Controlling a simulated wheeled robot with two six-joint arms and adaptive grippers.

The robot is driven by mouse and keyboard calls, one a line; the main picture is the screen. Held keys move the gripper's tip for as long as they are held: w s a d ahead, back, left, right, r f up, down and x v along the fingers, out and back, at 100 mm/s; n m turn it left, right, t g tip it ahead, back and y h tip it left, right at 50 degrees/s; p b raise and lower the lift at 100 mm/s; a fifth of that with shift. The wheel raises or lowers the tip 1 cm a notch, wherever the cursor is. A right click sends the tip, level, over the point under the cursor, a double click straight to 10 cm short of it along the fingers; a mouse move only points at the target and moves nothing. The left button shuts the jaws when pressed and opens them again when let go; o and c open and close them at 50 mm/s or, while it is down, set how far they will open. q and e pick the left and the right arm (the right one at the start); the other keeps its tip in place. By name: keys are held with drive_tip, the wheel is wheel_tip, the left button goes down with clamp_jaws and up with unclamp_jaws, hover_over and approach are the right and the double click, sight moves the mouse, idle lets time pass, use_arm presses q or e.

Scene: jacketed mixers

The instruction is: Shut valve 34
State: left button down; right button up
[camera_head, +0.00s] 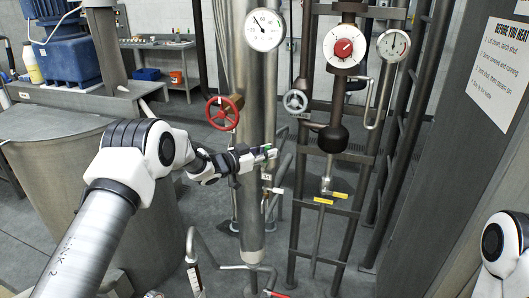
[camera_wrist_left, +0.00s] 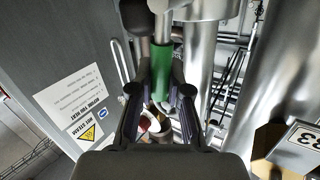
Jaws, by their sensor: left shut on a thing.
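My left gripper (camera_head: 268,153) reaches in front of the thick steel pipe (camera_head: 250,215). In the left wrist view the two dark fingers (camera_wrist_left: 162,95) close on both sides of this handle. Most of the valve behind it is hidden. A white tag reading 33 (camera_wrist_left: 304,138) shows at the right of the left wrist view. My right gripper is out of the head view.
A red handwheel (camera_head: 223,112) and a grey handwheel (camera_head: 295,102) flank the steel pipe. A red knob (camera_head: 344,48) and two gauges (camera_head: 264,30) (camera_head: 393,44) sit above. A small valve with a pale lever (camera_head: 277,190) is just below my gripper. A sign panel (camera_head: 490,90) stands right.

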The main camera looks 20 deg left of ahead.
use_arm(q)
drive_tip(key=d+f+m+g+y+b, duration=0.2)
drive_tip(key=d+f+m+y+b, duration=0.3)
drive_tip(key=m+y+b, duration=0.4)
drive_tip(key=shift+s+d+f+m+g+y+b, duration=0.25)
drive_tip(key=shift+f+b, duration=0.65)
drive_tip(key=shift+b, duration=1.35)
drive_tip(key=shift+w+d+m, duration=0.1)
drive_tip(key=shift+m, duration=0.15)
drive_tip(key=c, duration=1.1)
unclamp_jaws()
drive_tip(key=shift+d, duration=0.1)
